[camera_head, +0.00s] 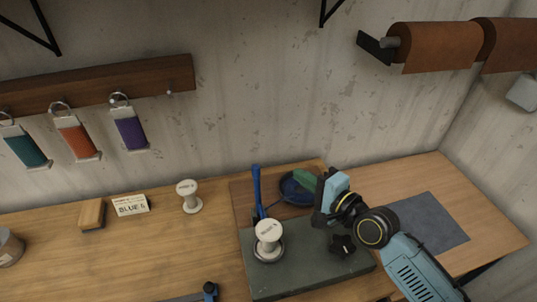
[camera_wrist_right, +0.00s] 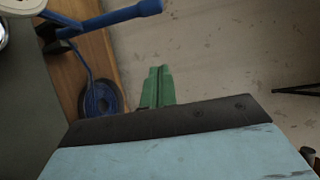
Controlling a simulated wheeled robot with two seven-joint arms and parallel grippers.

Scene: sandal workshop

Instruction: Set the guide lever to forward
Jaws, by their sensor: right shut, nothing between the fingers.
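A blue lever (camera_head: 257,192) stands upright at the left back of the grey machine base on the bench; I take it to be the guide lever. In the right wrist view its blue bar (camera_wrist_right: 112,20) crosses the upper left. My right gripper (camera_head: 302,186) has green fingers, closed together and empty, to the right of the lever and apart from it. The fingers also show in the right wrist view (camera_wrist_right: 158,86). A white-topped spool (camera_head: 268,236) stands on the base in front of the lever. My left gripper is not in view.
A blue round dish or reel (camera_head: 292,190) lies behind my right fingers. A black star knob (camera_head: 342,245) is on the grey base (camera_head: 300,270). Another white spool (camera_head: 189,196), a BLUE 5 card (camera_head: 131,205) and a wooden block (camera_head: 92,215) stand left. A grey mat (camera_head: 428,222) lies right.

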